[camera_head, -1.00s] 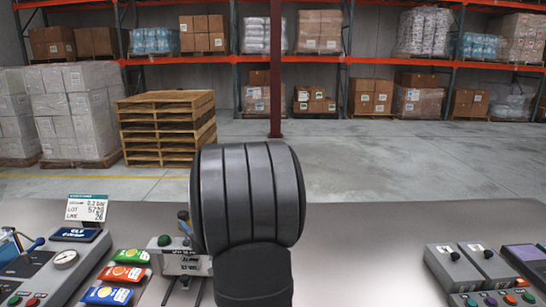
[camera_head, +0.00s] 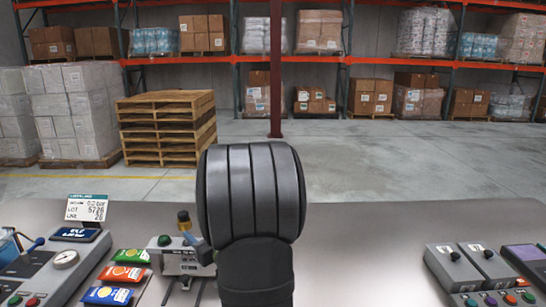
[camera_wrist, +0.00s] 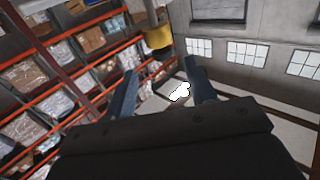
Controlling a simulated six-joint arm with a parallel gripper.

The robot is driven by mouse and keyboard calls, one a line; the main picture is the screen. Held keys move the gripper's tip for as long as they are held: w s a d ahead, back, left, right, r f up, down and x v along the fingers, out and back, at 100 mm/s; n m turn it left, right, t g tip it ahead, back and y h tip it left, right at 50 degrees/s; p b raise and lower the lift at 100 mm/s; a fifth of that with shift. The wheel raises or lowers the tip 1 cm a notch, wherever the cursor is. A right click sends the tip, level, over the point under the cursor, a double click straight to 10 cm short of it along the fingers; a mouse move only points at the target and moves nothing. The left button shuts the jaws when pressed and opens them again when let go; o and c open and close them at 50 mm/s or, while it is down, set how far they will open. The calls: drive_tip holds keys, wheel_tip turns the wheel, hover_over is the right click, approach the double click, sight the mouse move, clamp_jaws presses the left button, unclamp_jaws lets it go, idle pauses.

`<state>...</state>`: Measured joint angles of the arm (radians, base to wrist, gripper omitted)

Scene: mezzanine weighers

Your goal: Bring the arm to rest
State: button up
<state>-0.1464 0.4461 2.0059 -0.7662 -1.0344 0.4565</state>
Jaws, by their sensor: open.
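My arm's dark, rounded link stands in the middle of the head view, above the near edge of the grey worktop (camera_head: 370,235). It hides the middle of the worktop. My gripper (camera_wrist: 158,85) shows in the wrist view with its two blue-grey fingers spread apart. Nothing sits between the fingers. Behind them are the racks, the wall with windows and the ceiling area, so the wrist points away from the worktop. In the head view the fingers are not clearly visible.
Green, orange and blue packets (camera_head: 121,274) lie at the left beside a grey device with a gauge (camera_head: 65,259). A small unit with a green button (camera_head: 165,241) stands close left of my arm. Grey control boxes (camera_head: 455,268) stand at the right. The worktop between is clear.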

drive_tip(key=v, duration=0.8)
drive_tip(key=d+r+m+t+h, duration=0.2)
drive_tip(key=d+r+h, duration=0.5)
drive_tip(key=d, duration=0.7)
drive_tip(key=d+r+m+t+h, duration=0.3)
drive_tip(key=d+r+m+h, duration=0.2)
drive_tip(key=d+r+h, duration=0.3)
drive_tip(key=shift+s+d+r+m, duration=0.3)
drive_tip(key=shift+d+r, duration=1.7)
drive_tip(key=shift+d, duration=0.95)
